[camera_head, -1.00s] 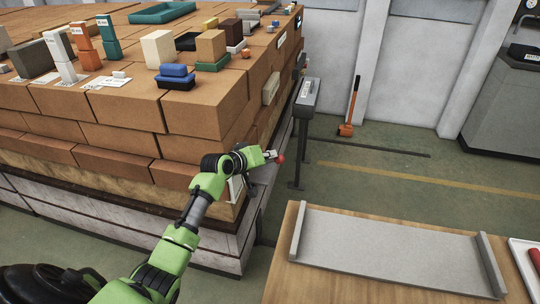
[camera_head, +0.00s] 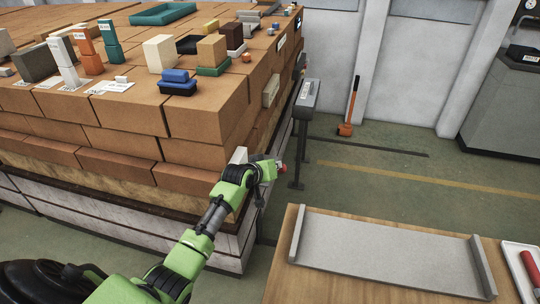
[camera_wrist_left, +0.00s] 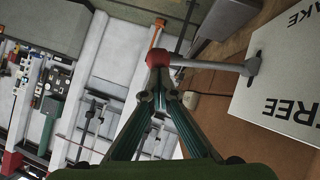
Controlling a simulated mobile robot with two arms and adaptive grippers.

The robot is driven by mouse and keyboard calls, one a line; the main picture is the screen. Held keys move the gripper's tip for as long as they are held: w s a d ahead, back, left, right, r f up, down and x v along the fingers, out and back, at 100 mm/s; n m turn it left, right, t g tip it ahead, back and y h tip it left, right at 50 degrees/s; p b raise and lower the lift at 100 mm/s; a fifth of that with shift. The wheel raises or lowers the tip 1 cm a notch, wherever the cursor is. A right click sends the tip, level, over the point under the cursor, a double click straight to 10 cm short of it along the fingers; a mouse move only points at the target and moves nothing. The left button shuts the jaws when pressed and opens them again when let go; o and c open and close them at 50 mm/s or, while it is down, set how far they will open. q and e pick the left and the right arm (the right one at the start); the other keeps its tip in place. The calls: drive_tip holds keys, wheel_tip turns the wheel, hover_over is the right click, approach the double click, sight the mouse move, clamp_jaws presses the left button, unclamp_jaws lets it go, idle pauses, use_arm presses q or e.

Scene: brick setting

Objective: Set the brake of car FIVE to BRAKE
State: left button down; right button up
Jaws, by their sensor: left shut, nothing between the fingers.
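The brake lever is a grey bar with a red knob (camera_wrist_left: 179,60) on a white plate (camera_wrist_left: 287,82) on the brick car's side. The plate reads FREE, and the end of a second word, "AKE", shows at its upper edge. The lever stands out from its pivot in the slot, between the two words. My left gripper (camera_wrist_left: 158,58) is shut and empty, its fingertips right beside the knob; I cannot tell whether they touch. In the head view my left gripper (camera_head: 273,168) is at the car's near corner, with the red knob (camera_head: 282,168) at its tip. My right gripper is out of view.
The car's brick stack (camera_head: 205,110) carries several small blocks and labels. A grey post stand (camera_head: 307,95) stands just beyond the gripper. A wooden table with a grey tray (camera_head: 385,255) is at front right. Green floor is clear between them.

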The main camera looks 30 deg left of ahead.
use_arm(q)
wheel_tip(320, 180, down, 9)
drive_tip(key=d+m+y+b, duration=0.1)
drive_tip(key=y, duration=0.1)
drive_tip(key=shift+w+d+r+m+g, duration=0.15)
drive_tip(key=shift+w+d+m+g, duration=0.15)
drive_tip(key=shift+d+g, duration=0.1)
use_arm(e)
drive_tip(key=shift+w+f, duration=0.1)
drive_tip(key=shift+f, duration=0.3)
use_arm(q)
drive_tip(key=shift+s, duration=0.15)
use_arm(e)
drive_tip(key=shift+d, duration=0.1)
use_arm(q)
drive_tip(key=s+d+r+p, duration=0.3)
drive_tip(key=s+d+r, duration=0.1)
drive_tip(key=s+r, duration=0.4)
drive_tip(key=shift+d+r+p, duration=0.15)
drive_tip(key=shift+r+p, duration=0.2)
drive_tip(key=shift+r, duration=0.35)
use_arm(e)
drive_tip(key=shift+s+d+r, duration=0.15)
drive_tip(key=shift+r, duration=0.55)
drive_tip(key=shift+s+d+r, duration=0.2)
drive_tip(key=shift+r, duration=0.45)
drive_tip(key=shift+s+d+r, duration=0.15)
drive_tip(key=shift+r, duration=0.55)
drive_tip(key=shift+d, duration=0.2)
